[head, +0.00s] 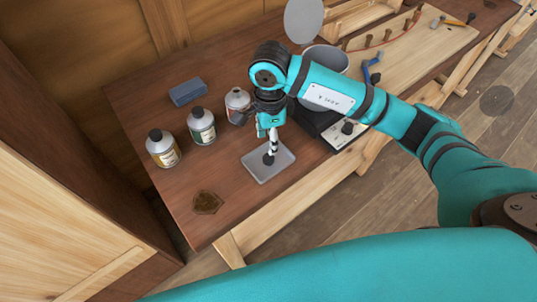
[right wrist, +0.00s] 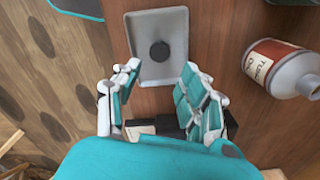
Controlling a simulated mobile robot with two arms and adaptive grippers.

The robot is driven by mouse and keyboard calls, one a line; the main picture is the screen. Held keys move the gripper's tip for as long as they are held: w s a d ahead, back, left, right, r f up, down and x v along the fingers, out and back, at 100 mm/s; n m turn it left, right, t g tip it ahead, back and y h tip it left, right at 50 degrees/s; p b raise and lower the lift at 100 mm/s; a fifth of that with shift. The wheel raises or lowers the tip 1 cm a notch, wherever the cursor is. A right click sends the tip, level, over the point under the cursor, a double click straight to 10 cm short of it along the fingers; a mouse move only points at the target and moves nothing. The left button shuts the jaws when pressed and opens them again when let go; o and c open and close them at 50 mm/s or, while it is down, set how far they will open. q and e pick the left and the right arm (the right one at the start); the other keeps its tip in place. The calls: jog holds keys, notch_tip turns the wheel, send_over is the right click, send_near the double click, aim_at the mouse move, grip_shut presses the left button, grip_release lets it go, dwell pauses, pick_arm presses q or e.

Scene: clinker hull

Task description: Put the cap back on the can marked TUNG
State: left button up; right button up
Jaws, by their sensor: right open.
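A small black cap (head: 268,160) lies on a shallow grey metal tray (head: 283,168). The cap (right wrist: 160,51) and the tray (right wrist: 176,20) also show in the right wrist view. My right gripper (head: 271,150) is open above the tray, and in the right wrist view its fingers (right wrist: 160,72) are spread on either side of the tray's near end, with nothing between them. A grey can with a red label (head: 237,105) stands left of my right gripper, partly hidden by it. In the right wrist view this can (right wrist: 282,69) carries lettering that seems to read TUNG. My left gripper is out of view.
Two more cans, a green-labelled one (head: 202,127) and a yellow-labelled one (head: 162,149), stand to the left with dark caps. A blue block (head: 188,92) lies behind them. A brown stain (head: 207,202) marks the front left. A black box (head: 318,120) stands right of the gripper.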

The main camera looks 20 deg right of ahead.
aim_at(269, 158)
jog(key=shift+w+f, duration=0.1)
jog(key=shift+f, duration=1.05)
jog(key=shift+f+p, duration=0.1)
jog(key=shift+p, duration=0.2)
jog(key=f, duration=0.1)
jog(key=f+p, duration=0.2)
jog(key=shift+s+a+f, duration=0.2)
jog(key=shift+s+f, duration=0.05)
jog(key=shift+f, duration=0.75)
jog(key=c, duration=0.5)
